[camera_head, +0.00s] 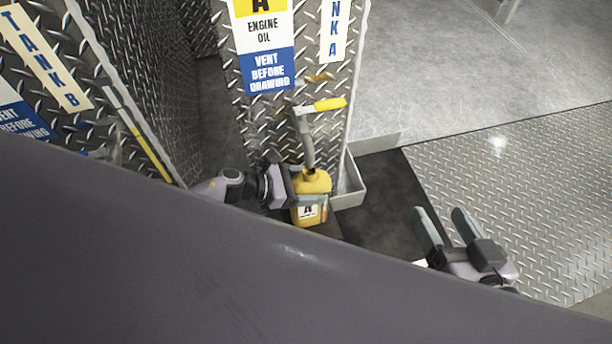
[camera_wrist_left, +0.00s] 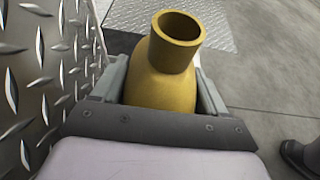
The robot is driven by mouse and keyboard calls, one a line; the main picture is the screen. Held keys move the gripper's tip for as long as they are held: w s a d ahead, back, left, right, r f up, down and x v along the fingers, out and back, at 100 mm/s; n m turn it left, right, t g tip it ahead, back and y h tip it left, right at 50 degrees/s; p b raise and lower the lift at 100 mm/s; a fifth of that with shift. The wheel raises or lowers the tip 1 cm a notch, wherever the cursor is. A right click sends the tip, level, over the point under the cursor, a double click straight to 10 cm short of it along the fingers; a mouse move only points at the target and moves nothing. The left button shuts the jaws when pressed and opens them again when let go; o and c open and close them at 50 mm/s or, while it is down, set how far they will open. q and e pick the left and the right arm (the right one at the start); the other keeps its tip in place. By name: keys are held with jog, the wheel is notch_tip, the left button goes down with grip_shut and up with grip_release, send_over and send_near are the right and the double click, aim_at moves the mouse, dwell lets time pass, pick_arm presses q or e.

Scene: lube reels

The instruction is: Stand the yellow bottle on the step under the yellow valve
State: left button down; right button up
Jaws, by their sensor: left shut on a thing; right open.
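The yellow bottle (camera_head: 312,183), with a label marked A, is upright in the head view. My left gripper (camera_head: 300,192) is shut on its body from the left; the wrist view shows the bottle (camera_wrist_left: 165,85) between the two fingers with its mouth open. The yellow valve handle (camera_head: 329,104) is on the tank A panel, and its grey spout (camera_head: 307,150) hangs down to the bottle's neck in the picture. A grey tray-like step (camera_head: 351,188) shows beside the bottle; I cannot tell whether the bottle touches it. My right gripper (camera_head: 438,212) is open and empty at the lower right.
The tank A panel (camera_head: 285,125) with an engine oil sign (camera_head: 262,45) stands behind the bottle. The tank B panel (camera_head: 125,75) is at the left. My dark arm link covers the lower left. A dark mat (camera_head: 385,200) and clear diamond-plate floor (camera_head: 530,190) lie to the right.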

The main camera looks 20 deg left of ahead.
pick_arm(q)
jog(key=shift+w+r, duration=0.1)
jog(key=shift+w, duration=0.05)
jog(key=shift+c, duration=2.3)
grip_release()
jog(key=shift+f, duration=0.3)
jog(key=o, duration=0.4)
jog(key=shift+r, duration=0.1)
pick_arm(e)
jog(key=shift+s+d+r, duration=0.25)
jog(key=shift+s, duration=0.05)
pick_arm(q)
jog(key=shift+o, duration=0.2)
jog(key=shift+s+a+r, duration=0.1)
jog(key=shift+s+r, duration=0.1)
jog(key=shift+r, duration=0.1)
jog(key=p+v, duration=0.2)
jog(key=v, duration=0.5)
pick_arm(e)
jog(key=shift+w+a+r+m+g+y, duration=0.15)
jog(key=shift+a+g, duration=0.1)
jog(key=shift+a, duration=0.2)
jog(key=shift+w+a+f+m+g+y, duration=0.15)
jog(key=shift+a+g, duration=0.1)
jog(key=shift+a, duration=0.2)
pick_arm(q)
jog(key=shift+p, duration=0.3)
pick_arm(e)
jog(key=shift+r, duration=0.1)
